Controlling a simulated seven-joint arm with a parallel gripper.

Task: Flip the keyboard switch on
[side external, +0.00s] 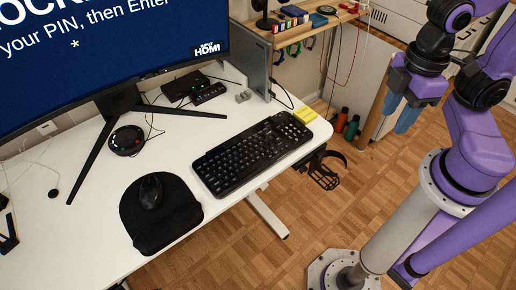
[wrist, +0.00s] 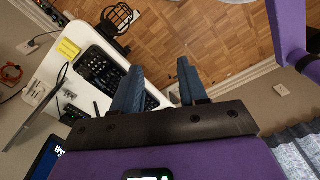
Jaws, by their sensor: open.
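The black keyboard (side external: 252,152) lies flat on the white desk, near its right front edge. In the wrist view the keyboard (wrist: 98,68) is at the left, partly hidden behind a finger. I cannot make out its switch in either view. My gripper (side external: 400,112) hangs in the air right of the desk, well apart from the keyboard. In the wrist view my gripper (wrist: 158,85) shows two blue fingers spread apart with nothing between them.
The white desk (side external: 90,180) also bears a mouse (side external: 150,192) on a black pad (side external: 165,228), a monitor (side external: 110,40), and yellow notes (side external: 305,115). A grey panel (side external: 250,65) stands at the back. Open wood floor (side external: 330,215) lies between desk and arm.

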